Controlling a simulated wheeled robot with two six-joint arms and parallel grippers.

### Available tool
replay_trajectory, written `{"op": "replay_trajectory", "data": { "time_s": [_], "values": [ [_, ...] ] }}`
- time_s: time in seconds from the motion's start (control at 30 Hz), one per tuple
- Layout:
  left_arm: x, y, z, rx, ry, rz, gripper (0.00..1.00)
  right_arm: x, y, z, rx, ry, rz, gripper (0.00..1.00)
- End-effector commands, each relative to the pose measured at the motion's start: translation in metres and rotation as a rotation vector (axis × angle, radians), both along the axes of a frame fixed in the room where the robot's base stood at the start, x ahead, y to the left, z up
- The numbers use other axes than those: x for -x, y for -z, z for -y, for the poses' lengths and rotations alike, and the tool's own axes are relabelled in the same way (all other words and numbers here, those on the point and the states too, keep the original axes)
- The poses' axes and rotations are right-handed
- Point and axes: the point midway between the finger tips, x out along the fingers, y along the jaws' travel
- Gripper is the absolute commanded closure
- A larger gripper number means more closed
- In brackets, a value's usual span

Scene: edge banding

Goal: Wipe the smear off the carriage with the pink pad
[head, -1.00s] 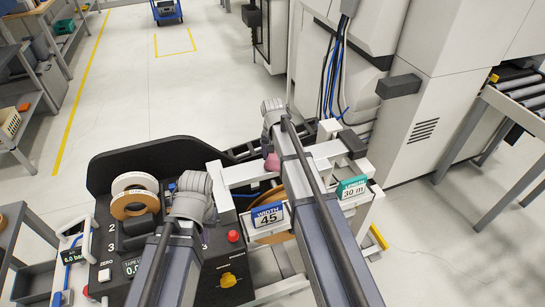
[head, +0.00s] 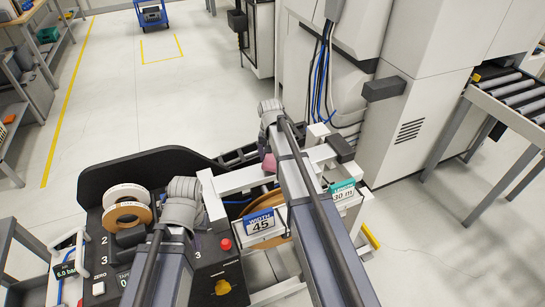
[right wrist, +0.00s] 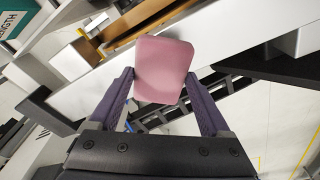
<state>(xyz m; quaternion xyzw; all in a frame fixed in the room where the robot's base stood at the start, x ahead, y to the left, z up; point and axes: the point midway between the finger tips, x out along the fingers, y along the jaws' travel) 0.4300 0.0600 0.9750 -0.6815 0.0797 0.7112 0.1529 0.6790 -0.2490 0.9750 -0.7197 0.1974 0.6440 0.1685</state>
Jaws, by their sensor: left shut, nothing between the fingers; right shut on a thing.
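The pink pad (right wrist: 164,70) is between the two purple fingers of my right gripper (right wrist: 160,88), which is shut on it. In the head view the pad (head: 269,162) shows as a small pink patch beside my right wrist, over the white frame. The pad's face lies in front of a white beam (right wrist: 90,95) in the right wrist view; I cannot tell whether they touch. I cannot make out a smear, and I cannot tell which white part is the carriage. My left gripper (head: 184,188) is shut and empty beside the black panel; its fingers are mostly hidden.
A blue "WIDTH 45" sign (head: 261,224) and a green "30 m" sign (head: 342,191) are on the white frame. Tape rolls (head: 127,207) stand on the black control panel (head: 98,185). A tall white cabinet (head: 420,90) stands behind. Open floor lies at the back left.

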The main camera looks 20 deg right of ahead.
Motion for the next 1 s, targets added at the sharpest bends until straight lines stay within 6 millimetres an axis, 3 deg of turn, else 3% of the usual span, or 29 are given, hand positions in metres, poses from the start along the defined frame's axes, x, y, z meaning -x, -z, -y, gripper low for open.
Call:
{"op": "replay_trajectory", "data": {
  "time_s": [0.03, 0.33, 0.77, 1.0],
  "values": [
    [0.0, -0.011, 0.0, 0.0, 0.0, 0.0, 1.0, 0.0, -0.011, 0.0, 0.0, 0.0, 0.0, 0.63],
    [0.0, -0.039, 0.0, 0.0, 0.0, 0.0, 1.0, 0.0, -0.039, 0.0, 0.0, 0.0, 0.0, 0.63],
    [0.0, -0.041, 0.0, 0.0, 0.0, 0.0, 1.0, 0.0, -0.041, 0.0, 0.0, 0.0, 0.0, 0.63],
    [0.0, -0.06, 0.0, 0.0, 0.0, 0.0, 1.0, 0.0, -0.06, 0.0, 0.0, 0.0, 0.0, 0.63]
  ]
}}
